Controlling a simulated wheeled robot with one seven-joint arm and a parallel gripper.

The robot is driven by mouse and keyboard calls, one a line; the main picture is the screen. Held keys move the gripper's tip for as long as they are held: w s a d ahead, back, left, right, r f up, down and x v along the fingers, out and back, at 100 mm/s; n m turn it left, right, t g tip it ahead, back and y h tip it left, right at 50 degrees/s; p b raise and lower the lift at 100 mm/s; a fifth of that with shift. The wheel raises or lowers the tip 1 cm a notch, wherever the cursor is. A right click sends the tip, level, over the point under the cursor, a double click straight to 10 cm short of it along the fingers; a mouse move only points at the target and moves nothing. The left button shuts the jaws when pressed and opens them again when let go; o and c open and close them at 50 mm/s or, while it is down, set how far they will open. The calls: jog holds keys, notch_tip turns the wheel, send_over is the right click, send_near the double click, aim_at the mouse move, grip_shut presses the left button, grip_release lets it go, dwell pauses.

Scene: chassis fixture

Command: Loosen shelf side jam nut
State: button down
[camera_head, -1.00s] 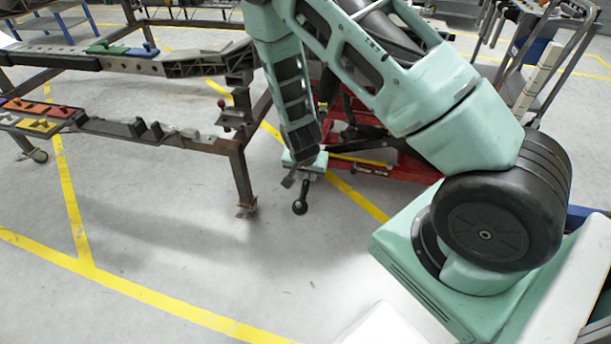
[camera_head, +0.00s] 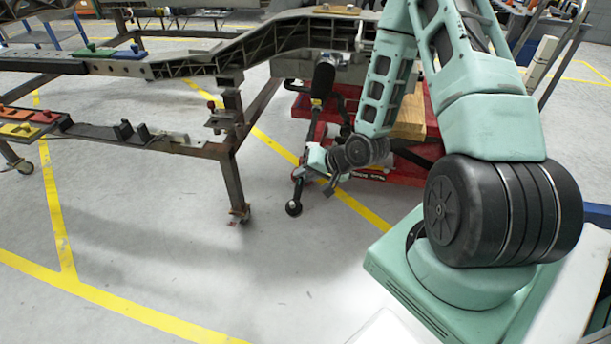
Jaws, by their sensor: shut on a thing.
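My gripper (camera_head: 313,175) is small and far off in the head view, low beside the fixture's near leg and in front of a red cart. It is shut on a dark tool (camera_head: 293,208) with a round black end that hangs toward the floor. The exact grip of the fingers is too small to make out. The chassis fixture (camera_head: 240,150) is a dark steel frame with a lower shelf (camera_head: 195,146) on its near side. My gripper is to the right of the shelf and apart from it. I cannot make out the jam nut.
A grey chassis beam (camera_head: 255,48) lies along the fixture's top. The red cart (camera_head: 345,168) with a wooden block (camera_head: 410,120) stands behind my gripper. Coloured blocks (camera_head: 22,128) sit on the shelf's left. The floor in front, with yellow lines, is clear.

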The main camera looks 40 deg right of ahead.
jog(key=shift+f+t+y, duration=0.15)
jog(key=shift+t+y, duration=0.25)
jog(key=shift+y, duration=0.1)
jog(key=c, duration=1.2)
grip_release()
jog(key=p+v, duration=1.1)
jog(key=v, duration=0.6)
jog(key=shift+d, duration=0.2)
jog(key=shift+s+n, duration=0.1)
jog(key=shift+n, duration=0.2)
